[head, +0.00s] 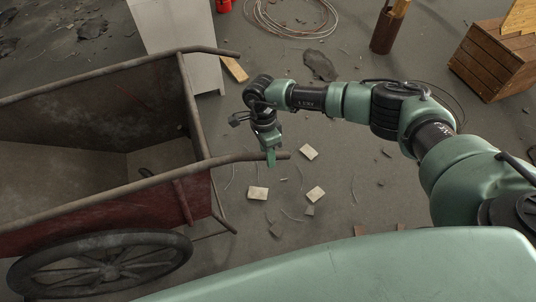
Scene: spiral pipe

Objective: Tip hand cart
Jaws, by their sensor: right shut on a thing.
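The hand cart (110,208) stands on the left in the head view, with a dark red side, a grey empty-looking tray and a large black spoked wheel (100,266). Two handles stick out to the right: a far handle (215,51) and a near handle (235,158). My right gripper (271,157) comes down from above onto the near handle close to its end and is shut on it. The fingertips partly cover the handle there. My left gripper is not in view.
Several pale blocks (258,193) and rubble bits lie on the floor right of the cart. A white cabinet (180,35) stands behind the cart. A wooden crate (492,62) is at the far right. Coiled wire (290,20) lies at the back.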

